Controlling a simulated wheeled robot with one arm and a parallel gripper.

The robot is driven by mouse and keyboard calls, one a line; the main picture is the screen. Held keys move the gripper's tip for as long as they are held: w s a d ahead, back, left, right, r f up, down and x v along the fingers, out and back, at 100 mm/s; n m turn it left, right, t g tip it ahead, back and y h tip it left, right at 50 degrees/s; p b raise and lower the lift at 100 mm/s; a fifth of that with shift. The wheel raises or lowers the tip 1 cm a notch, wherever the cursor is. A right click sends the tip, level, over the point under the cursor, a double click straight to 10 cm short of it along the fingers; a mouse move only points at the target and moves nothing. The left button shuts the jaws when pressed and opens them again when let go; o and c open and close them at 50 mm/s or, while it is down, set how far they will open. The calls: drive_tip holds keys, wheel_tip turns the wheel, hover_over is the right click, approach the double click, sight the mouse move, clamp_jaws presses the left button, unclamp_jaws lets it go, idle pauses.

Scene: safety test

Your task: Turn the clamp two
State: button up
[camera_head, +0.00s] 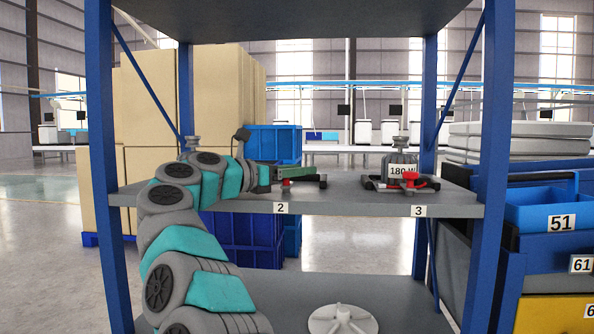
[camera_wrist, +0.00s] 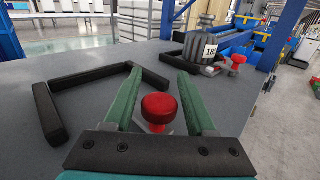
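Clamp two is on the grey shelf above the "2" label (camera_head: 280,208). Its red knob (camera_wrist: 159,107) is between the two green fingers of my gripper (camera_wrist: 159,72), with a gap visible on each side. Black bars of the clamp (camera_wrist: 92,81) lie on the shelf beyond and to the left of the fingers. In the head view my gripper (camera_head: 300,171) reaches in from the left over this clamp, and only a bit of the red knob (camera_head: 286,183) shows below it.
A second clamp with a red knob (camera_head: 410,177) stands at the "3" label (camera_head: 418,211), with a grey weight marked "180" (camera_head: 401,160) behind it. Blue posts (camera_head: 494,150) frame the shelf (camera_head: 350,197). The shelf between both clamps is clear.

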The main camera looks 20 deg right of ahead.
drive_tip(key=shift+o, duration=0.8)
drive_tip(key=shift+a, duration=0.15)
drive_tip(key=v, duration=0.7)
drive_tip(key=shift+s+a+b, duration=0.2)
drive_tip(key=shift+a+b, duration=0.1)
drive_tip(key=shift+a, duration=0.05)
